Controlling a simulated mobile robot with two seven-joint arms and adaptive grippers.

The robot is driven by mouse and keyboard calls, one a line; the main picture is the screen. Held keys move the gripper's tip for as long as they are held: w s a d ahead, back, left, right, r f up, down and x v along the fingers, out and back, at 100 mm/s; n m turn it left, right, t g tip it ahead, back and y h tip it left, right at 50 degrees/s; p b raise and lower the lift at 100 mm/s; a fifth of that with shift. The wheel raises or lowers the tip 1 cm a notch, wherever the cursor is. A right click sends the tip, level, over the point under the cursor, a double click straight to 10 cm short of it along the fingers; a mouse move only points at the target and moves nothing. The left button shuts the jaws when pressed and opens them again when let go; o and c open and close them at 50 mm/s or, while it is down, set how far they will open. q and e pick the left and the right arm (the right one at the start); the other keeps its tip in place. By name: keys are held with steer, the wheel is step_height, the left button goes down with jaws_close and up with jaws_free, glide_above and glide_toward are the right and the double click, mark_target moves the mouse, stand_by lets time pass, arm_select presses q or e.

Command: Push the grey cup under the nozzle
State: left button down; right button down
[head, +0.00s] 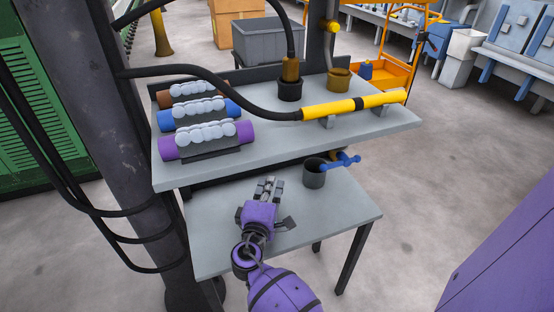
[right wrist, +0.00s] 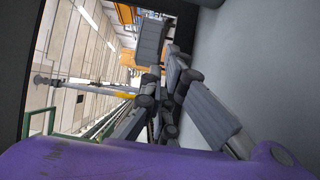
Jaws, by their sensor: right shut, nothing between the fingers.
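The grey cup (head: 314,177) stands upright on the lower grey table (head: 345,206), near the edge of the upper shelf. A blue fitting with a small brown-yellow stub (head: 345,161) sits just right of the cup's rim; it looks like the nozzle, but I cannot tell whether any of it is over the cup. My right gripper (head: 269,187) is low over the lower table, left of the cup and apart from it. It is shut and empty, its fingers pointing to the back. The fingers also show in the right wrist view (right wrist: 163,92), without the cup. My left gripper is out of view.
The upper shelf (head: 280,133) overhangs the back of the lower table. A dark column (head: 110,110) with hanging cables stands left. The lower table's front right is clear.

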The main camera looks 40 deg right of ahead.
mark_target(307, 171)
steer(key=shift+w+d, duration=0.25)
steer(key=x, duration=0.9)
steer(key=shift+s+d+r, duration=0.15)
steer(key=s, duration=0.1)
steer(key=s+d, duration=0.1)
steer(key=s, duration=0.1)
steer(key=shift+d+r+p, duration=0.1)
steer(key=shift+d+p, duration=0.1)
steer(key=shift+p, duration=0.2)
steer(key=shift+s+d, duration=0.15)
steer(key=shift+s, duration=0.2)
steer(key=shift+s, duration=0.1)
steer(key=s, duration=0.1)
steer(key=s+d, duration=0.1)
steer(key=s, duration=0.1)
steer(key=s+d, duration=0.1)
steer(key=s, duration=0.1)
steer(key=shift+d, duration=0.2)
